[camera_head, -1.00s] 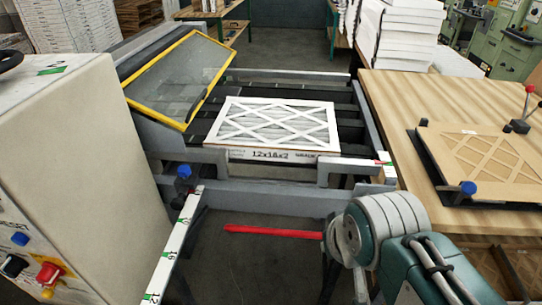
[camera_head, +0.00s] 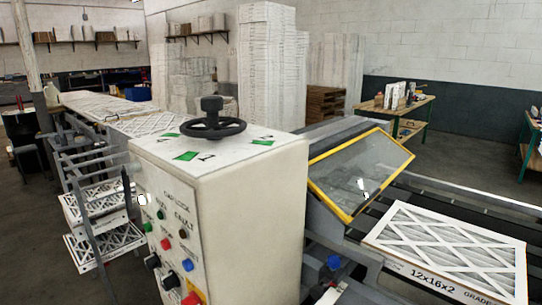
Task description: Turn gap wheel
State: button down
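Green and white marks (camera_head: 187,156) with dark characters lie around the wheel on the cabinet top. My gripper is not in view, and nothing touches the wheel.
The cabinet front carries several buttons and knobs, including a red one (camera_head: 192,298). A yellow-framed clear guard (camera_head: 350,185) and a boxed filter (camera_head: 450,255) marked 12x16x2 are at right. A conveyor with filters (camera_head: 150,122) runs behind left. Stacks (camera_head: 267,65) stand behind.

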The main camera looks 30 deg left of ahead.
aim_at(212, 130)
jog(key=u, duration=1.65)
